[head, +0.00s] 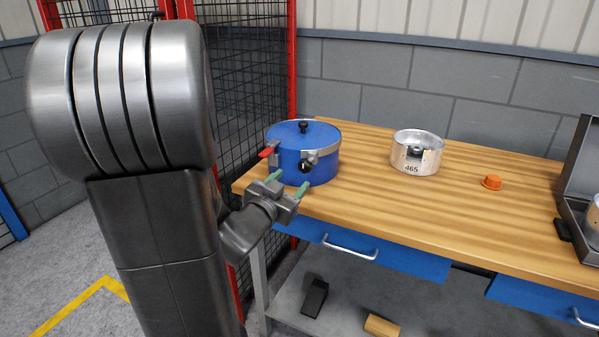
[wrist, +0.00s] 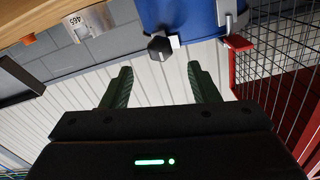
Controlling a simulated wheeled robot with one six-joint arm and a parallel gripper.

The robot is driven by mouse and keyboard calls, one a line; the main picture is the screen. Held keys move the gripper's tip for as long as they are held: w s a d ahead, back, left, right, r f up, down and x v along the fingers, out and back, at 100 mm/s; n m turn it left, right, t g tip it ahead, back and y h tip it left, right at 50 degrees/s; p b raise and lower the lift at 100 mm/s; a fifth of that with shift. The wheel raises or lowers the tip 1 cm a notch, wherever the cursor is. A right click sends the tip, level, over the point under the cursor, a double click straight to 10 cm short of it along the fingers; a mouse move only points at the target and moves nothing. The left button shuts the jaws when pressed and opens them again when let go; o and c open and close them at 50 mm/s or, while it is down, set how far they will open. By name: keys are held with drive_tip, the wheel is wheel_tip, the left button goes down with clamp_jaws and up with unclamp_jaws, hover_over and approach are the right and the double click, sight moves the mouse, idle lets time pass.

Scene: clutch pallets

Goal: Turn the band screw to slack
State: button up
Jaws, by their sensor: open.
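A blue drum (head: 318,172) with a metal band round its rim stands at the left end of the bench; part of it shows upside down in the wrist view (wrist: 193,17). The band screw's dark knob (head: 306,168) sits at the drum's front; in the wrist view a black faceted knob (wrist: 160,48) shows beside a small pale block. A red lever (head: 267,152) is at the drum's left. My gripper (head: 288,183) is open and empty, in front of the drum and apart from it. Its green fingers (wrist: 160,70) spread below the knob in the wrist view.
A silver canister (head: 415,160) marked 465 and an orange cap (head: 491,182) stand on the wooden bench (head: 455,220). An open dark case (head: 577,215) is at the right. A mesh fence with red posts (head: 292,60) rises behind the bench's left end.

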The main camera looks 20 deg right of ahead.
sight(303, 168)
drive_tip(key=v, duration=0.5)
drive_tip(key=shift+w+d, duration=0.1)
drive_tip(key=shift+d, duration=0.05)
drive_tip(key=x, duration=1.3)
drive_tip(key=shift+w+d, duration=0.2)
drive_tip(key=shift+d, duration=0.1)
